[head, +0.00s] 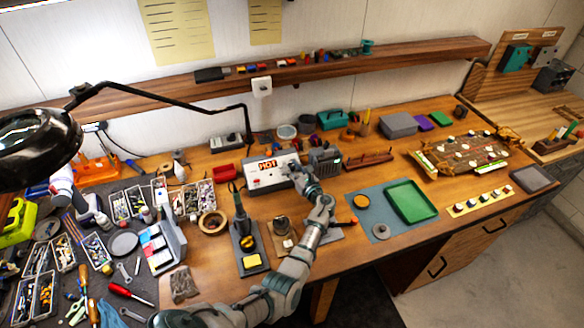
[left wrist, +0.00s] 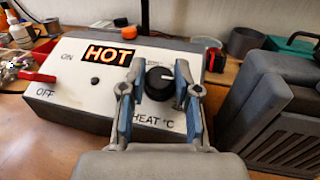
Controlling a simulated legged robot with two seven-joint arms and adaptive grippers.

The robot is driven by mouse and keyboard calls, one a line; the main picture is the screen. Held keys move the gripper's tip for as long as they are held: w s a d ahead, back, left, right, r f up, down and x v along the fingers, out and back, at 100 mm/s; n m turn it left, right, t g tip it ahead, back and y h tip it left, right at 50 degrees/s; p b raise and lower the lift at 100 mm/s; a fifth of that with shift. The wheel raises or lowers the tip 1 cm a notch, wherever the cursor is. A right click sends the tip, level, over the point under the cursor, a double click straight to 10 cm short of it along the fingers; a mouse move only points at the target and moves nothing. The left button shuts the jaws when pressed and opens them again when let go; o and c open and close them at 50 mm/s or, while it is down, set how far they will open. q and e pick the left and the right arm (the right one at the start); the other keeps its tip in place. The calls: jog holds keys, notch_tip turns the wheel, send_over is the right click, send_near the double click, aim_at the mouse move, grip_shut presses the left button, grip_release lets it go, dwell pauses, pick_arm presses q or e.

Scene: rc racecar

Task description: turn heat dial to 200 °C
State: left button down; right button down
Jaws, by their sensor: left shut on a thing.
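The white heater box (head: 265,183) stands on the bench with a lit orange HOT sign (left wrist: 108,55). It also shows in the left wrist view (left wrist: 75,83). The black heat dial (left wrist: 160,84) is on its front right, above the label HEAT °C. A white mark is on the dial; I cannot read a temperature from it. My left gripper (head: 297,176) is at the right end of the box. In the left wrist view its two fingers (left wrist: 160,92) are shut on the dial, one at each side. The dial is hidden in the head view. My right gripper is not in view.
A red switch (left wrist: 38,77) sits at the box's left, between ON and OFF. A grey ribbed device (left wrist: 285,115) stands close on the right. A soldering iron stand (head: 247,240) is in front of the box. A green tray (head: 411,201) lies farther right.

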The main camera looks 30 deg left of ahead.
pick_arm(q)
jog(key=shift+s+d+f, duration=0.1)
jog(key=shift+d+f, duration=0.05)
jog(key=shift+f, duration=0.4)
jog(key=c, duration=0.9)
grip_release()
jog(key=shift+c, duration=0.2)
jog(key=shift+o, duration=0.6)
jog(key=shift+d+r, duration=0.1)
jog(key=shift+r, duration=0.05)
jog(key=v, duration=1.2)
jog(key=shift+d, duration=0.1)
